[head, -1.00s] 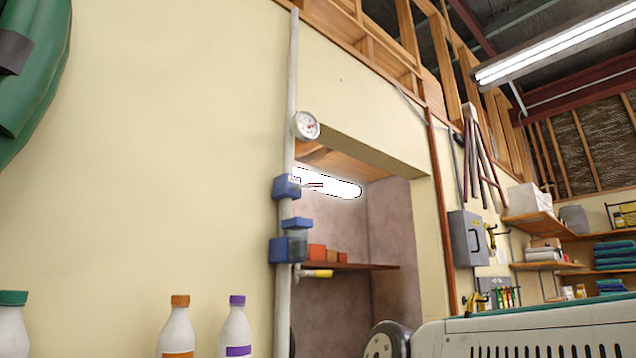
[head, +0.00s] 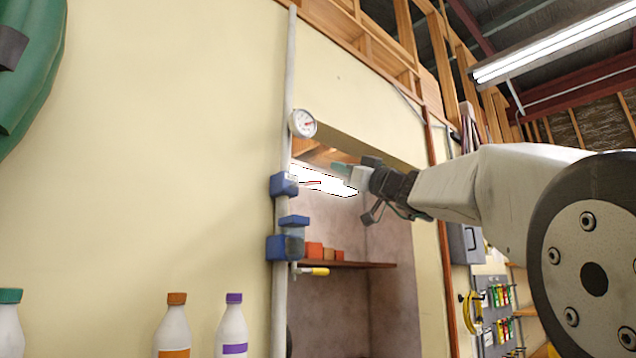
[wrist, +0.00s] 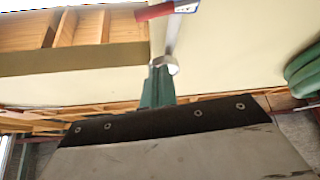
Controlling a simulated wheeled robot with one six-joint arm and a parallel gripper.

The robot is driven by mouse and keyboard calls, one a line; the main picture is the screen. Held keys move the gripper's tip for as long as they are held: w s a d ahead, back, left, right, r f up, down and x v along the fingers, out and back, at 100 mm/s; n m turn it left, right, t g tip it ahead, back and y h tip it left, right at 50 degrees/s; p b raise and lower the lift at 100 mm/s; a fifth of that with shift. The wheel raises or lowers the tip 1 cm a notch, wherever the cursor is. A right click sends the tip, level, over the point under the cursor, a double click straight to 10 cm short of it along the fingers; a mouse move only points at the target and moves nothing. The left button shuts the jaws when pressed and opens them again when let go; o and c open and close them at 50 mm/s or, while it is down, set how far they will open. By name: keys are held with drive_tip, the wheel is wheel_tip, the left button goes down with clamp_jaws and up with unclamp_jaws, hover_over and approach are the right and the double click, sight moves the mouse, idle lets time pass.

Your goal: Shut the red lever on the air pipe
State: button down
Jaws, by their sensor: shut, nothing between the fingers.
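The grey air pipe (head: 281,225) runs upright on the cream wall in the head view. A blue valve body (head: 283,185) sits on it below a round gauge (head: 302,123). The red lever (wrist: 153,11) shows at the top of the wrist view, beside the blue body (wrist: 186,6); it sticks out sideways from the pipe. In the head view it is thin against the bright light. My gripper (head: 342,169), with green fingertips, is right of the valve and slightly higher, apart from the lever. In the wrist view my gripper (wrist: 157,83) is shut and empty.
A lower blue fitting (head: 285,246) and a yellow-handled lever (head: 318,271) are on the same pipe. A wall recess with a shelf (head: 350,265) and a bright light lies right of the pipe. Bottles (head: 233,332) stand at the lower left.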

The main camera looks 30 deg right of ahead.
wheel_tip(320, 180, up, 4)
hover_over(308, 183)
drive_tip(key=s+d, duration=0.2)
drive_tip(key=shift+w+d+f, duration=0.1)
drive_tip(key=shift+d+f, duration=0.1)
drive_tip(key=shift+f, duration=0.85)
drive_tip(key=shift+w+d+f, duration=0.1)
drive_tip(key=shift+d+f, duration=0.05)
drive_tip(key=shift+f, duration=0.9)
drive_tip(key=m+h, duration=0.1)
drive_tip(key=m, duration=0.1)
drive_tip(key=f+m+t+h, duration=0.1)
drive_tip(key=m+h, duration=0.1)
drive_tip(key=m, duration=0.1)
drive_tip(key=shift+w+d+f+m+h, duration=0.1)
drive_tip(key=shift+d+f+m+h, duration=0.1)
drive_tip(key=shift+m+h, duration=0.1)
